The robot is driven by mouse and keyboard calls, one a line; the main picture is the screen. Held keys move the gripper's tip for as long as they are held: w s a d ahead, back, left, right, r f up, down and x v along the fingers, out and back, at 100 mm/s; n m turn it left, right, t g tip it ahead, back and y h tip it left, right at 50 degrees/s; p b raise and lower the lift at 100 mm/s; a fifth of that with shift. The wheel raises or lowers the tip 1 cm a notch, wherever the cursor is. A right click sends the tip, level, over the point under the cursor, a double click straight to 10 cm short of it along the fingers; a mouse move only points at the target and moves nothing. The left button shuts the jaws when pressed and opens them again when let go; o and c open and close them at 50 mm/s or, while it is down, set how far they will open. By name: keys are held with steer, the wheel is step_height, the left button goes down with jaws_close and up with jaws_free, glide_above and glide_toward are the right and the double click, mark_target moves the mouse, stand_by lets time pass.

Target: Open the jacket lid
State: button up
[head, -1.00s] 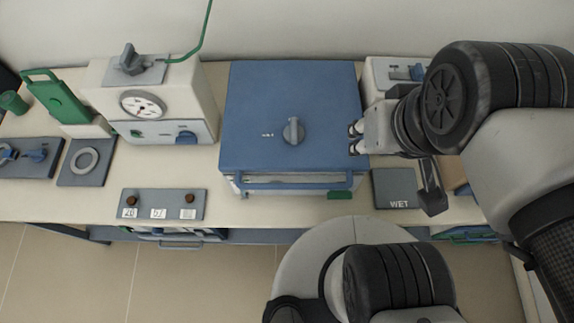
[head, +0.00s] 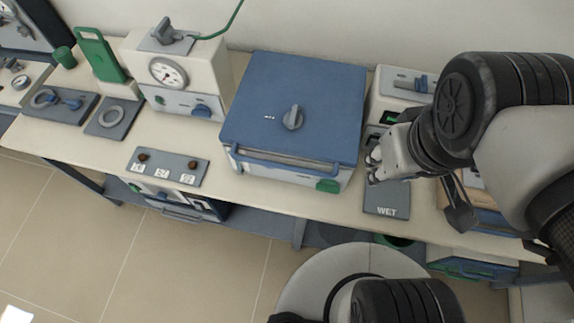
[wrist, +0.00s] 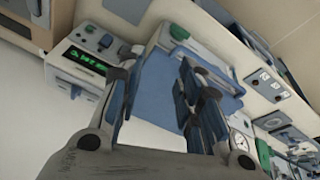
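The jacket lid looks to be the large blue top (head: 290,85) of the box at the middle of the bench. It lies closed, with a grey knob (head: 292,117) on top and a blue bar handle (head: 285,162) along its front edge. A green tab (head: 328,186) sits at the box's front right corner. My gripper (head: 372,166) is just right of the box, above the WET plate, and seems apart from the lid. In the wrist view my gripper (wrist: 160,75) has its fingers spread and empty, with the blue lid (wrist: 152,88) behind them.
A white unit with a green display (wrist: 85,65) stands close right of the box, near my arm. The grey WET plate (head: 385,200) lies below my gripper. A dial unit (head: 180,75) and a grey panel (head: 165,168) are to the left.

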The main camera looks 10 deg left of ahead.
steer(key=a+f+n+g+h+p, duration=0.1)
steer(key=a+f+n+h, duration=0.15)
steer(key=a+n, duration=0.4)
steer(key=w+a+f+n+h+p, duration=0.1)
steer(key=a+f+n+h, duration=0.2)
steer(key=n, duration=0.6)
steer(key=a+f+n+g+h+p, duration=0.1)
steer(key=a+f+n+h, duration=0.15)
steer(key=a+n, duration=0.5)
steer(key=s+a+f+n+t+h+p, duration=0.1)
steer(key=s+a+f+n+t+h, duration=0.15)
steer(key=a+f+n+t, duration=0.6)
steer(key=n+t+y+p, duration=0.1)
steer(key=n+t+y, duration=0.3)
steer(key=n, duration=1.1)
glide_toward(281, 168)
steer(key=shift+h, duration=0.25)
steer(key=b+x, duration=0.1)
steer(key=x, duration=0.8)
steer(key=shift+w+f+b, duration=0.2)
steer(key=shift+b, duration=0.15)
steer(key=shift+c, duration=0.2)
steer(key=shift+a, duration=0.1)
jaws_close()
